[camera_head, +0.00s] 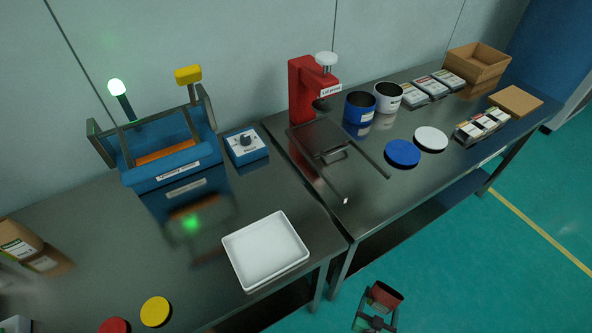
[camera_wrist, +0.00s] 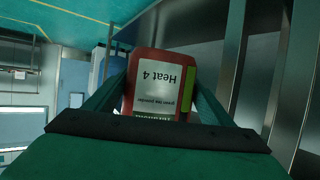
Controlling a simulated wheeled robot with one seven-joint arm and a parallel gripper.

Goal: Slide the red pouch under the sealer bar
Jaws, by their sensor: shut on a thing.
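The red pouch (camera_head: 386,293) is in my gripper (camera_head: 376,315) at the bottom right, over the floor and apart from the tables. In the wrist view the red pouch (camera_wrist: 172,78) sits between the fingers, with a white label reading "Heat 4" upside down and a green strip. The blue machine (camera_head: 172,171) at the back of the left table looks like the sealer. It has a raised arm with a yellow handle (camera_head: 188,74), an orange strip and a lit green lamp (camera_head: 117,88). Its label is too small to read. A dial box (camera_head: 246,146) stands beside it.
A white tray (camera_head: 265,250) lies near the left table's front edge. The right table holds a red press (camera_head: 302,92), a dark hinged frame (camera_head: 325,150), two cups, discs and boxes. Open green floor (camera_head: 470,270) lies in front.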

